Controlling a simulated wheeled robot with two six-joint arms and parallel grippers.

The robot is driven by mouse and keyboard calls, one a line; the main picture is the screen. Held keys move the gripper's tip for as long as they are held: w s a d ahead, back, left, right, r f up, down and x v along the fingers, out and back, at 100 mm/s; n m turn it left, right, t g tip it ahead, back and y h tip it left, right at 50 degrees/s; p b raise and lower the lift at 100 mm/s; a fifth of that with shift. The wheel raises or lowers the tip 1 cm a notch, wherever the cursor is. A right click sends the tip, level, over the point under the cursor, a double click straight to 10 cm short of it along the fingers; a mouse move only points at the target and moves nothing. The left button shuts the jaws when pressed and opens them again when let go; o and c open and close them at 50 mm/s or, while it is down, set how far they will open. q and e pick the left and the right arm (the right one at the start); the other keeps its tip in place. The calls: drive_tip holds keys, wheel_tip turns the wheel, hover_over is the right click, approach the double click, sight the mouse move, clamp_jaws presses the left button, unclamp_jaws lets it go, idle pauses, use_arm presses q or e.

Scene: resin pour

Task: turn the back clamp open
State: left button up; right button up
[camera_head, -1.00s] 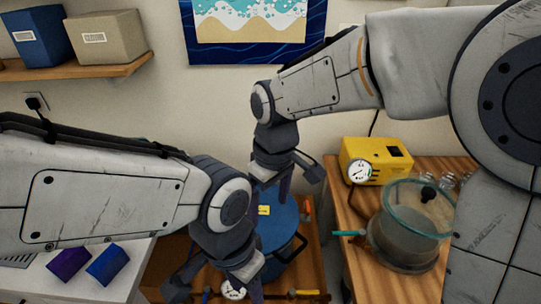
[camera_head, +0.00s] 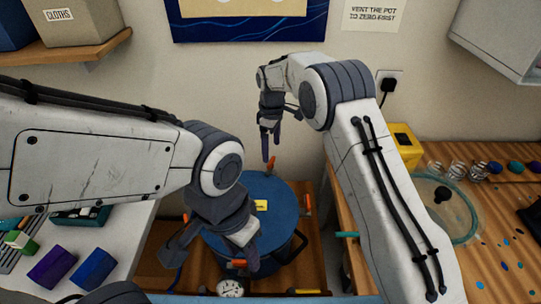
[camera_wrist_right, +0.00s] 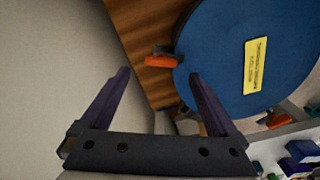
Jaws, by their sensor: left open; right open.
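The pot (camera_head: 288,251) stands low between the two work surfaces, with a round blue lid (camera_head: 285,190) bearing a yellow label. The orange back clamp (camera_head: 270,162) is at the lid's far edge. In the right wrist view the back clamp (camera_wrist_right: 160,62) points outward from the lid's rim. My right gripper (camera_head: 270,145) is open and empty above and behind the lid; its fingers (camera_wrist_right: 160,85) are apart, with the clamp ahead between them, not touched. My left gripper (camera_head: 210,252) is open over the pot's front left and hides part of the lid.
Another orange clamp (camera_head: 308,204) is at the lid's right and one (camera_head: 239,263) at its front. A gauge (camera_head: 230,288) shows in front. A yellow pump (camera_head: 403,146) and a clear-lidded vessel (camera_head: 443,205) stand on the right bench. The wall is close behind the pot.

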sight(271, 161)
drive_tip(key=shift+f+p, duration=0.45)
drive_tip(key=shift+f, duration=2.15)
drive_tip(key=c, duration=1.4)
